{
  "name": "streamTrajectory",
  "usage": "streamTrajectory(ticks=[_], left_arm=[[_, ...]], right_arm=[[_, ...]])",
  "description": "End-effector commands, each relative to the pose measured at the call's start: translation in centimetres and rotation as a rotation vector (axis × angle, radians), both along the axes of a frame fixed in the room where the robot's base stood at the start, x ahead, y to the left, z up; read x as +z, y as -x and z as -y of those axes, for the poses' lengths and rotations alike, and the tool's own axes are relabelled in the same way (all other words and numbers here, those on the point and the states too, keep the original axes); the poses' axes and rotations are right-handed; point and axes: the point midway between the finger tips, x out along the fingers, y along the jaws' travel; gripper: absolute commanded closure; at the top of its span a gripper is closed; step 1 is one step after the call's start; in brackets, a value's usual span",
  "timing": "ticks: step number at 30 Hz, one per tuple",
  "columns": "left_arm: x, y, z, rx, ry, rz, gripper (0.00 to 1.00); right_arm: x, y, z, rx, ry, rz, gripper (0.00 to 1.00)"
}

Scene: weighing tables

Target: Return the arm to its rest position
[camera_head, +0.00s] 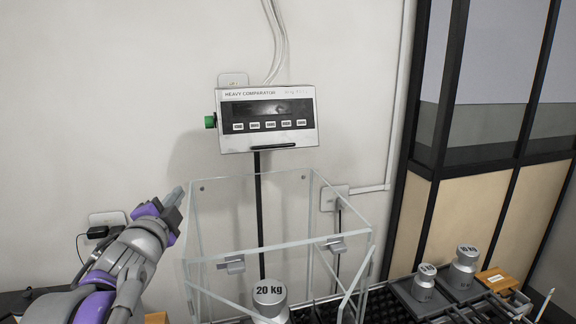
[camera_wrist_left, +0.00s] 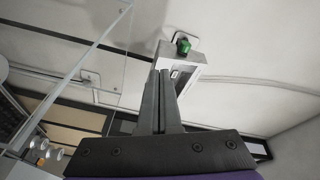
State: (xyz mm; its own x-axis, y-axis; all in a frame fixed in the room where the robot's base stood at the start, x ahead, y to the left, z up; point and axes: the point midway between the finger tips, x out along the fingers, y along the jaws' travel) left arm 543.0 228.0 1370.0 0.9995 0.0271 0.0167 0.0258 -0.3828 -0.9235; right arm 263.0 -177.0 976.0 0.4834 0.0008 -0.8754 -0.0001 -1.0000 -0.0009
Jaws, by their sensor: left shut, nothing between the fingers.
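My left arm comes in from the lower left in the head view, and its gripper (camera_head: 174,198) is raised beside the left wall of the clear glass weighing enclosure. The left wrist view shows its two fingers (camera_wrist_left: 160,90) together, shut and empty. The fingers point up toward the wall, below the heavy comparator display. My right gripper is not in view.
The glass enclosure (camera_head: 281,248) holds a 20 kg weight (camera_head: 270,297). The comparator display (camera_head: 267,119) with a green knob (camera_head: 210,121) hangs on the wall, and the knob also shows in the left wrist view (camera_wrist_left: 183,45). Weights (camera_head: 464,267) stand at right.

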Motion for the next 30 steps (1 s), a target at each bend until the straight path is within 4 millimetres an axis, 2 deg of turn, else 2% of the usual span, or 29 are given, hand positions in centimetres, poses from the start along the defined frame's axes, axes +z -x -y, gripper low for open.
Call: streamTrajectory(ticks=[1,4,8,12,15,18,21,24,30], left_arm=[[-2.8,1.4,-0.5,0.048,0.091,-0.055,1.0],[-8.8,4.4,-1.2,0.15,0.28,-0.178,1.0],[-17.1,9.2,-1.1,0.273,0.517,-0.35,1.0],[-25.9,15.3,0.3,0.393,0.744,-0.546,1.0],[-31.2,19.7,1.8,0.467,0.877,-0.68,1.0],[-35.2,23.4,3.3,0.524,0.974,-0.794,1.0],[-37.8,26.2,4.5,0.566,1.037,-0.874,1.0],[-39.1,27.7,5.1,0.588,1.068,-0.921,1.0],[-39.5,28.2,5.3,0.596,1.078,-0.937,1.0]], right_arm=[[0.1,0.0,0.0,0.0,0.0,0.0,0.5],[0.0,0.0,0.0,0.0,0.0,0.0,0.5],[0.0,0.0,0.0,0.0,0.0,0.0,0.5],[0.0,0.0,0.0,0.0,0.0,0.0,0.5],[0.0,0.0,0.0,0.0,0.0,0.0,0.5],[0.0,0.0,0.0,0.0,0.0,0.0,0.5],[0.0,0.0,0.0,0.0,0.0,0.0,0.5],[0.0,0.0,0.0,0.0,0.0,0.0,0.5],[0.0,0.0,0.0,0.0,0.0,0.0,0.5]])
